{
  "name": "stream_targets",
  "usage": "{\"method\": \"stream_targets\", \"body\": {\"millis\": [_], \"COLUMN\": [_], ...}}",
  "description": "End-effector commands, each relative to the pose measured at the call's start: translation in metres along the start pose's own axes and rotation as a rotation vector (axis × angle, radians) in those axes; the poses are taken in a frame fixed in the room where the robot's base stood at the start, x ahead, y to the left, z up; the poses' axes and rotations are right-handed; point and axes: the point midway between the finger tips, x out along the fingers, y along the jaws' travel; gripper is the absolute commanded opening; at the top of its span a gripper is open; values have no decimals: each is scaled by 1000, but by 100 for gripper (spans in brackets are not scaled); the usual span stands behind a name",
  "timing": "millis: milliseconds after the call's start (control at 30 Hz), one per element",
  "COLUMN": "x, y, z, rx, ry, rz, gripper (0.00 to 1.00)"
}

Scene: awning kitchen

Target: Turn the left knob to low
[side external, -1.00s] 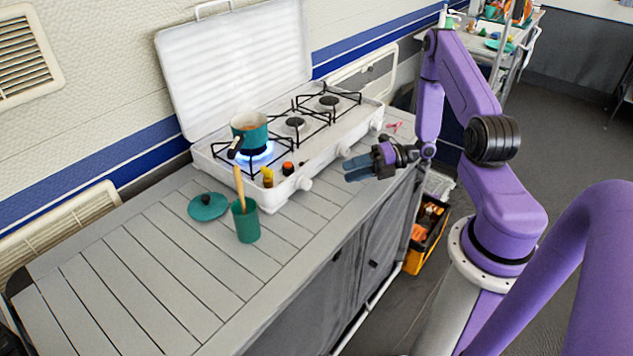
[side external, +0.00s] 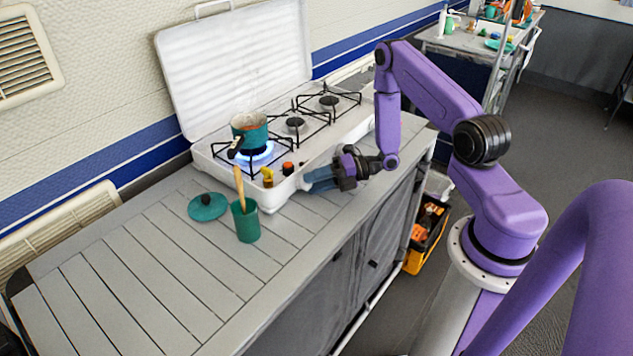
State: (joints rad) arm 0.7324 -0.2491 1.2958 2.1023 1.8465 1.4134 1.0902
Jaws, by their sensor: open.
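The white camping stove (side external: 345,137) stands on the slatted counter with its lid up. A blue flame (side external: 257,154) burns under the teal pot (side external: 250,133) on its left burner. The left knob is on the stove's front face and is mostly or fully hidden by my fingers, so its setting cannot be read. My gripper (side external: 314,180) has blue fingers pointing left at the stove's front, at the left knob's place. It is open. Whether the fingers touch the knob or straddle it cannot be told.
A yellow shaker (side external: 267,178) and a dark-and-orange shaker (side external: 287,168) stand near the stove's front-left part. A teal cup (side external: 246,222) with a wooden utensil and a teal lid (side external: 207,207) are on the left counter. The counter's front left (side external: 150,300) is clear.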

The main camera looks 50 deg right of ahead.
Motion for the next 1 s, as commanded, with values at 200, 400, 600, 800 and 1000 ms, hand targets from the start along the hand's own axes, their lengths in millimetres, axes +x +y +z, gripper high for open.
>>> {"method": "stream_targets", "body": {"millis": [200,400,600,800,1000], "x": [0,0,0,1,1], "y": [0,0,3,6,10], "z": [0,0,0,0,-1], "rx": [0,-10,-59,-152,-254], "ry": [0,1,4,9,15], "rz": [0,-12,-71,-181,-306], "gripper": [3,3,3,3,3]}}
